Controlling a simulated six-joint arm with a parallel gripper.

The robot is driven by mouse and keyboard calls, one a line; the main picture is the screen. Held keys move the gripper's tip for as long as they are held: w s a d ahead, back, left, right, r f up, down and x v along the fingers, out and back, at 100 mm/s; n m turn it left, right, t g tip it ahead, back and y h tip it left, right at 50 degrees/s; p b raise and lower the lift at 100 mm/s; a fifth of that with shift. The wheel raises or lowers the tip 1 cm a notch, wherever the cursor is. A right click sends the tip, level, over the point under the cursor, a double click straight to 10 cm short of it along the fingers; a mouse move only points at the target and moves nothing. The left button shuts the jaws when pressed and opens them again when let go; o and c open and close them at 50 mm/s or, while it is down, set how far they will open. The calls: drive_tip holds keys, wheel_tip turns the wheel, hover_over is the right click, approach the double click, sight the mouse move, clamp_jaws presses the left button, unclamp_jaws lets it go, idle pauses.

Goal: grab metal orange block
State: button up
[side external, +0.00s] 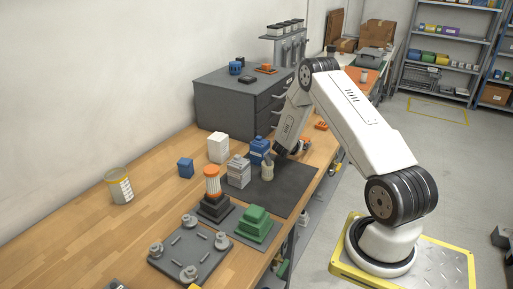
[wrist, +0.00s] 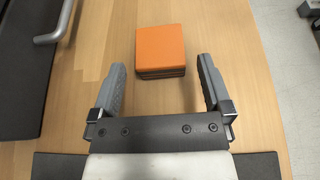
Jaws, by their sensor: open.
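In the wrist view a square block with a flat orange top (wrist: 161,46) and dark layered sides rests on the wooden table. My gripper (wrist: 161,72) is open and empty, with one grey finger on each side of the block's near edge. The block lies mostly ahead of the fingertips and touches neither. In the side external view my gripper (side external: 281,157) points down over the dark mat. Small orange items (side external: 305,142) show just past it, partly hidden by my arm; I cannot tell which is this block.
A grey drawer cabinet (side external: 235,103) stands behind, its handle (wrist: 54,22) at the wrist view's upper left. A blue container (side external: 259,150), a grey block (side external: 238,172) and a beige cylinder (side external: 266,172) stand close to my gripper. The table's edge is to the right.

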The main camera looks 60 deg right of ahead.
sight(303, 137)
drive_tip(key=shift+x, duration=2.5)
drive_tip(key=c, duration=1.3)
drive_tip(key=shift+r, duration=0.1)
drive_tip(key=shift+r, duration=1.65)
drive_tip(key=s+a+r, duration=0.9)
drive_tip(key=a, duration=0.1)
drive_tip(key=shift+s+a+r, duration=0.15)
drive_tip(key=shift+s+r, duration=0.1)
drive_tip(key=shift+r, duration=0.05)
